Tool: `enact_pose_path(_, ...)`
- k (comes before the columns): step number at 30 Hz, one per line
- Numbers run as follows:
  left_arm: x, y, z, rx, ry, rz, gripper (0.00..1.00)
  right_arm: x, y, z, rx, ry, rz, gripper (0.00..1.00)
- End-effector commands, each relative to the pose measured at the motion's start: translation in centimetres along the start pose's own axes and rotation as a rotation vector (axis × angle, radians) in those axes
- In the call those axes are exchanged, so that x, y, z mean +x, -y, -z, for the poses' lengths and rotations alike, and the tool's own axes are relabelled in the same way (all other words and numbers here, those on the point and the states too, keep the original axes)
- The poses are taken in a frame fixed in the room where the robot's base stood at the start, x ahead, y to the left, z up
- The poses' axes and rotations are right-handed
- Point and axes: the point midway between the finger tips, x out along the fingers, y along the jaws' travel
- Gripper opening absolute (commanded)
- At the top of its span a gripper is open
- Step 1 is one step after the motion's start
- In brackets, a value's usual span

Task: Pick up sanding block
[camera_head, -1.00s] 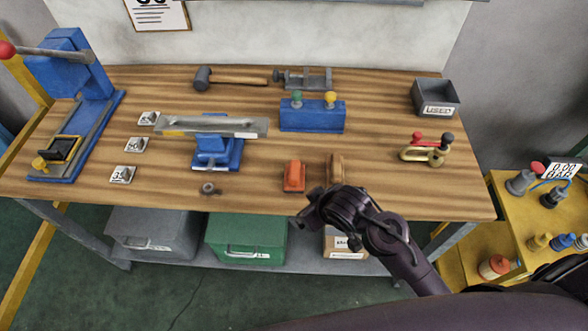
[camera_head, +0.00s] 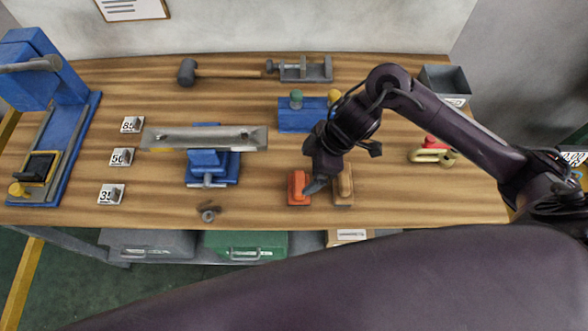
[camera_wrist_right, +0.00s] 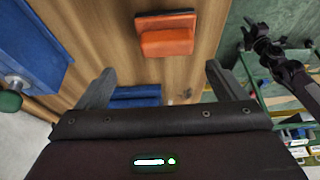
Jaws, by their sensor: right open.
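An orange block on a darker red base, which looks like the sanding block (camera_head: 299,188), lies on the workbench (camera_head: 420,200) near its front edge. In the right wrist view the orange block (camera_wrist_right: 167,42) lies ahead of the fingertips, roughly between their lines. My right gripper (camera_head: 315,184) is over the bench close to the block's right side. In the right wrist view my right gripper (camera_wrist_right: 159,72) is open, with nothing between its fingers. One finger partly overlaps the block in the head view. My left gripper is not in view.
A tan wooden piece (camera_head: 344,185) lies just right of the orange block. A blue holder (camera_head: 296,119) stands behind, and a blue vise (camera_head: 212,168) with a metal bar (camera_head: 190,138) is to the left. A small ring-like part (camera_head: 208,212) lies front left.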

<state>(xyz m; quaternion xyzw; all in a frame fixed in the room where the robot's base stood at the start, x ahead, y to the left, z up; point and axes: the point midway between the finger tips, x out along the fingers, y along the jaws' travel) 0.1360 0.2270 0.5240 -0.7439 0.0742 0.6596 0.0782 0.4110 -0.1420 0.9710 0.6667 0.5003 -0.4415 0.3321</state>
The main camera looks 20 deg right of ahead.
Motion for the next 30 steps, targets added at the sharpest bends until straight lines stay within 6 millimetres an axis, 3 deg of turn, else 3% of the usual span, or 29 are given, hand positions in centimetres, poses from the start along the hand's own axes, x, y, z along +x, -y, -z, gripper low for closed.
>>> enact_pose_path(4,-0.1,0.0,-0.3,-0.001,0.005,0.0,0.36,1.4,0.2,-0.3,0.003,0.01,0.015,0.91)
enact_pose_path(9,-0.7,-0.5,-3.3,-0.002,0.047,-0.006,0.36,3.2,0.4,-0.3,0.004,0.009,0.014,0.91)
enact_pose_path(13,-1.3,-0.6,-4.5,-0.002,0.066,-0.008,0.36,5.3,0.6,-0.5,0.005,0.01,0.015,0.91)
enact_pose_path(18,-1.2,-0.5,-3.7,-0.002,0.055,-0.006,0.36,7.3,0.5,-0.5,0.002,0.009,0.011,0.91)
enact_pose_path(26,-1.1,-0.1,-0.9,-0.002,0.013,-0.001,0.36,7.5,0.4,-0.6,0.0,0.009,0.009,0.91)
enact_pose_path(30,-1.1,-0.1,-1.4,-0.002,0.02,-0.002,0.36,7.5,0.4,-0.6,0.0,0.009,0.008,0.73)
